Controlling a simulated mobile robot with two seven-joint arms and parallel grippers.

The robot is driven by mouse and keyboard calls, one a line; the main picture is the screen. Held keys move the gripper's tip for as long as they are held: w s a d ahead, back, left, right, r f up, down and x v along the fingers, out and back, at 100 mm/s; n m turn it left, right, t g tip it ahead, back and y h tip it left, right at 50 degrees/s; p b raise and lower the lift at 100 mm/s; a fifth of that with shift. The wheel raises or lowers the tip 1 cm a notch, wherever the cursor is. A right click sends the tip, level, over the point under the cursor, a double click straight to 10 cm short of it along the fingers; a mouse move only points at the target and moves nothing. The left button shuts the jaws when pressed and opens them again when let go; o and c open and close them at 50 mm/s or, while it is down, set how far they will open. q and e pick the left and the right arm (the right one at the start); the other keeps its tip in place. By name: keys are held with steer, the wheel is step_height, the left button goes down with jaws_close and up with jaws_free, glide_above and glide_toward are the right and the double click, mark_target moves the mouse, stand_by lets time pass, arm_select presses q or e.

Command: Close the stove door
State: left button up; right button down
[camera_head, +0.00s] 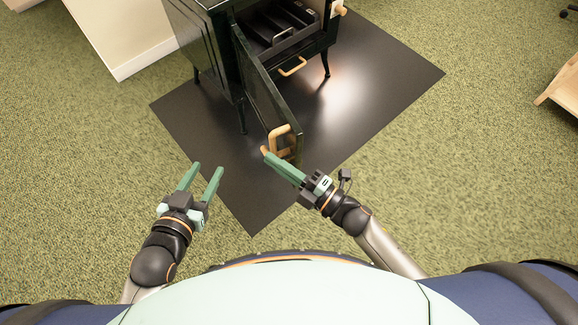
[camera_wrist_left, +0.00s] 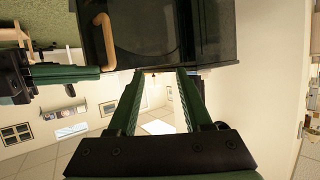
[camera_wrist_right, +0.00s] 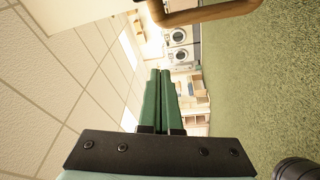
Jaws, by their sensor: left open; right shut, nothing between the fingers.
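The dark stove (camera_head: 215,45) stands at the top middle of the head view. Its door (camera_head: 262,95) hangs open toward me, with a light wooden handle (camera_head: 281,140) near its free end. The handle also shows in the left wrist view (camera_wrist_left: 104,40) and the right wrist view (camera_wrist_right: 205,14). My right gripper (camera_head: 266,152) is shut and empty, its fingertips close to the handle; whether they touch I cannot tell. My left gripper (camera_head: 207,169) is open and empty, to the left of the door and apart from it. It also shows in the left wrist view (camera_wrist_left: 158,75).
The stove stands on a dark floor plate (camera_head: 380,85) over green carpet (camera_head: 480,190). A second wooden handle (camera_head: 292,67) sits low on the stove front. A pale wall block (camera_head: 125,35) is at the upper left, and wooden furniture (camera_head: 562,90) at the right edge.

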mark_target(275, 145)
steer(key=w, duration=0.3)
steer(key=w+a+b, duration=0.1)
steer(key=w, duration=0.1)
steer(key=shift+f, duration=0.35)
arm_select(q)
step_height(275, 145, up, 8)
steer(key=w+m+t+h, duration=0.1)
steer(key=w+t, duration=0.1)
steer(key=t, duration=0.1)
steer(key=shift+w+t, duration=0.15)
steer(key=shift+t, duration=0.15)
arm_select(e)
steer(key=shift+w+d, duration=0.1)
steer(key=shift+d, duration=0.2)
arm_select(q)
steer(key=shift+f, duration=0.1)
arm_select(e)
steer(key=shift+d, duration=0.1)
